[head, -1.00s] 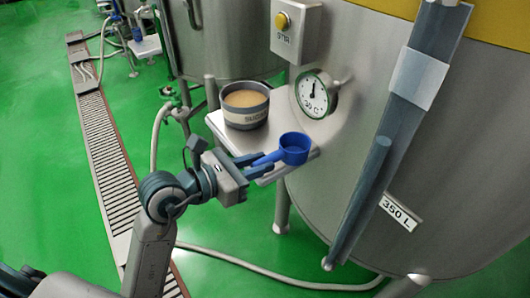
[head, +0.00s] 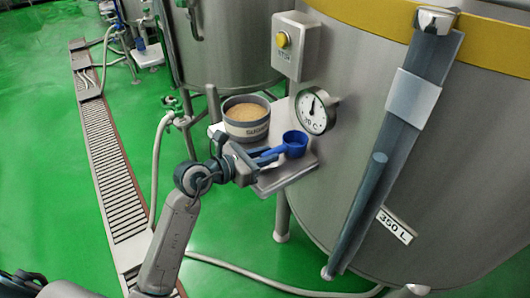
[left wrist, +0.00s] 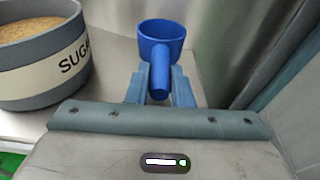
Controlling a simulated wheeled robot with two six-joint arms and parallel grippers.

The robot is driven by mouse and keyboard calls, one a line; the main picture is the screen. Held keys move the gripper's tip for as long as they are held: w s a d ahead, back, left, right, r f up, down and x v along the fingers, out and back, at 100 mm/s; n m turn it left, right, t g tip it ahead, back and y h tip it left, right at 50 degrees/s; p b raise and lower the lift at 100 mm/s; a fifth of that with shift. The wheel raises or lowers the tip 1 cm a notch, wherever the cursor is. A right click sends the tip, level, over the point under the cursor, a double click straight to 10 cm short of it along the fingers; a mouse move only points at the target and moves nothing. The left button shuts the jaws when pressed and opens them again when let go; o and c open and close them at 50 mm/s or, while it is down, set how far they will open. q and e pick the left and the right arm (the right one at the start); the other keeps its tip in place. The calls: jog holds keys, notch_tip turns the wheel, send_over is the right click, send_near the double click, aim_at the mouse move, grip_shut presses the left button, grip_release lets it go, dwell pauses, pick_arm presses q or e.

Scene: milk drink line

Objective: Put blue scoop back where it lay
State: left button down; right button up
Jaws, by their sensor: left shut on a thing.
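The blue scoop (head: 295,144) is at the right part of the small metal shelf (head: 290,177), its cup upright and its handle toward my arm. My left gripper (head: 262,157) is shut on the scoop's handle. In the left wrist view the scoop's cup (left wrist: 162,38) lies beyond the fingers (left wrist: 160,88), over the shelf. I cannot tell whether the scoop's underside touches the shelf. The grey sugar tub (head: 246,121), full of pale brown sugar, stands to the left of the scoop; it also shows in the left wrist view (left wrist: 40,62).
A round dial gauge (head: 315,111) sticks out of the big steel tank (head: 450,170) just behind the scoop. A button box (head: 296,45) is above the shelf. A hose (head: 155,165) and a floor drain (head: 112,160) lie to the left. The shelf is narrow.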

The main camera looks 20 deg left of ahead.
pick_arm(q)
jog(key=shift+f, duration=0.1)
jog(key=shift+f, duration=0.15)
jog(key=c, duration=1.3)
grip_release()
